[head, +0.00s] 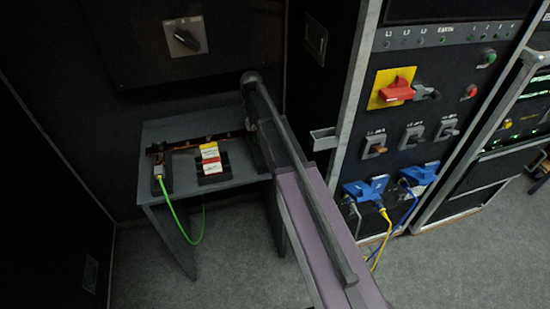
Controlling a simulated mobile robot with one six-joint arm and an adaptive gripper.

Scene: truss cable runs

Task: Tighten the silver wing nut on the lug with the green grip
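A green cable (172,208) hangs in a loop off the front left of a small dark grey table (236,192). Its upper end meets a small pale fitting (159,169) at the left end of a copper-coloured bar (190,145). The lug, green grip and silver wing nut are too small to tell apart there. My arm reaches in from the bottom right and bends down at the table's right side. Dark parts at its far end, which seem to be my gripper (260,158), are right of the fitting and well apart from it. The fingers cannot be made out.
Yellow, white and red labelled blocks (211,158) sit mid-table. A dark panel with a rotary switch (185,37) stands behind. On the right a rack carries a red switch (397,90) and blue connectors (366,187) with cables. Open carpet lies in front.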

